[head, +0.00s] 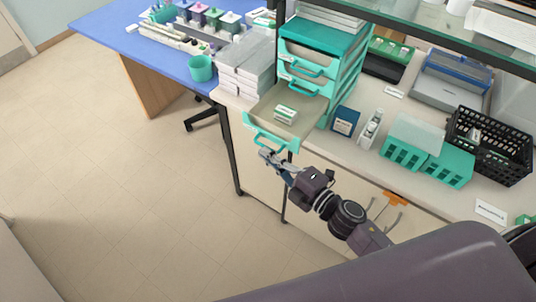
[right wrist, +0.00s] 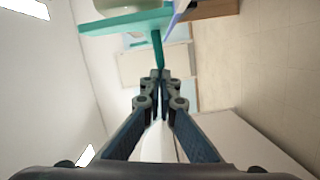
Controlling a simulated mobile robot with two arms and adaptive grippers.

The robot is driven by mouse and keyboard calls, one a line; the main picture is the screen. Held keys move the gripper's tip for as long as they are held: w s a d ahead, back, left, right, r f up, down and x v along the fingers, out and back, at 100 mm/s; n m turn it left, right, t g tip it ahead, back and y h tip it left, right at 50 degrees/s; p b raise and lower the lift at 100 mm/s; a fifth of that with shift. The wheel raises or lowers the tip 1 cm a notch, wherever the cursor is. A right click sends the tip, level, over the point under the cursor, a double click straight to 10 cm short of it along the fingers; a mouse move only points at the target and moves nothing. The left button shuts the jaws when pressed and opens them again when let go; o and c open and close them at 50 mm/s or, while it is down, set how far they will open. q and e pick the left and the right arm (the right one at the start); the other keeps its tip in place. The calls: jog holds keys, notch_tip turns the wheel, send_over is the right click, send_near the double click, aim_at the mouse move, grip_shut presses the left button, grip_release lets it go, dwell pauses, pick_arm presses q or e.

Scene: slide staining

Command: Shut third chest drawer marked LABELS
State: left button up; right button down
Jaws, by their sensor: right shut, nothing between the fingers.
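A teal chest of drawers (head: 347,68) stands on the bench in the head view. Its lowest visible drawer (head: 270,131) is pulled far out, with a small green-and-white box (head: 285,114) inside; I cannot read any label on it. The drawers above look nearly shut. My right gripper (head: 265,154) is shut and empty, just in front of and below the open drawer's front, close to its handle. In the right wrist view the shut fingertips (right wrist: 160,75) point at the teal drawer front (right wrist: 125,22) and its handle (right wrist: 158,48); contact is unclear. My left gripper is not in view.
White stacked boxes (head: 243,66) stand left of the chest. A dark blue box (head: 344,121), a teal rack (head: 405,155) and a black basket (head: 488,150) are on the bench to the right. A blue table (head: 107,31) is at the far left. The floor before the drawer is clear.

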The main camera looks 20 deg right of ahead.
aim_at(302, 117)
jog(key=w+d+b, duration=0.1)
jog(key=w+d, duration=0.3)
jog(key=w+d+b, duration=0.1)
jog(key=w+d, duration=0.3)
jog(key=d, duration=0.1)
jog(key=w+d+b, duration=0.1)
jog(key=w+d, duration=0.3)
jog(key=d, duration=0.1)
jog(key=shift+b, duration=0.4)
jog(key=shift+w+d+r, duration=0.1)
jog(key=shift+w+d, duration=0.05)
jog(key=shift+d, duration=0.15)
jog(key=shift+d+r, duration=0.1)
